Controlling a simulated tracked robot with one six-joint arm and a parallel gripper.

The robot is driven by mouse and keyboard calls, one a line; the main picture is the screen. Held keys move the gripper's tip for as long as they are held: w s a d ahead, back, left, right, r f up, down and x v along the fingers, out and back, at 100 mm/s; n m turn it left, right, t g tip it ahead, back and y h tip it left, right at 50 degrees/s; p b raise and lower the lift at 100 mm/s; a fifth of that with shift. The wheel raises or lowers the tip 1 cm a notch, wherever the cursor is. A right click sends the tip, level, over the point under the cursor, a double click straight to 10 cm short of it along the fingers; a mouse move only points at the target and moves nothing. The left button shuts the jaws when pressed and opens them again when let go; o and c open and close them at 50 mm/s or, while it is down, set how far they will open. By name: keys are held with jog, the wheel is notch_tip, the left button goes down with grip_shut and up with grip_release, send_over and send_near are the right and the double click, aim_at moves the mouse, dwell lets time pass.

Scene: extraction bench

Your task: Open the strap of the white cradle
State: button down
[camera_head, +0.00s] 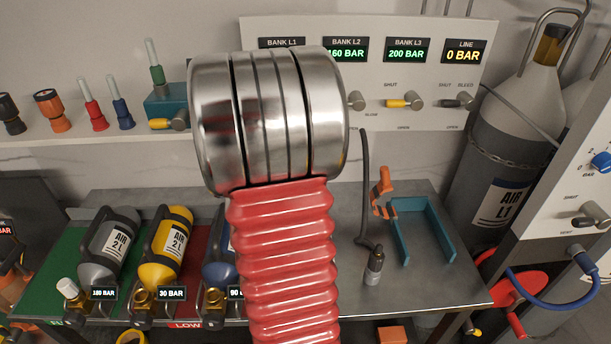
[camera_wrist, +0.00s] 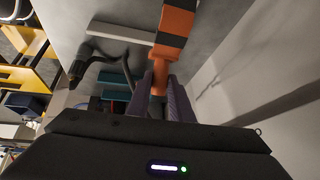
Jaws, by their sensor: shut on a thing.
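In the wrist view my gripper (camera_wrist: 167,98) is shut on the narrow lower end of an orange strap (camera_wrist: 178,22) with black bands. The strap runs up from between the fingers to the top edge. A pale white bar (camera_wrist: 120,33) lies left of the strap and may be a wall of the white cradle; I cannot tell. In the head view my steel-and-red arm covers the middle of the bench and hides my gripper. The only cradle clear there is a teal one (camera_head: 397,240), with an orange piece (camera_head: 382,190) standing at its left.
Grey (camera_head: 108,243), yellow (camera_head: 166,245) and blue (camera_head: 218,274) bottles lie at the bench's left. A hose with a metal fitting (camera_head: 374,266) hangs left of the teal cradle. A gauge panel (camera_head: 450,85) stands behind, and a large cylinder (camera_head: 510,140) at the right.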

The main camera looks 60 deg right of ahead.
jog(key=shift+w+d+r, duration=0.1)
jog(key=shift+r, duration=0.05)
jog(key=c, duration=1.9)
grip_release()
jog(key=shift+c, duration=0.2)
jog(key=o, duration=0.4)
jog(key=v, duration=1.3)
jog(key=shift+w+a+r, duration=0.1)
jog(key=shift+a+r, duration=0.1)
jog(key=shift+a, duration=0.05)
jog(key=shift+c, duration=0.2)
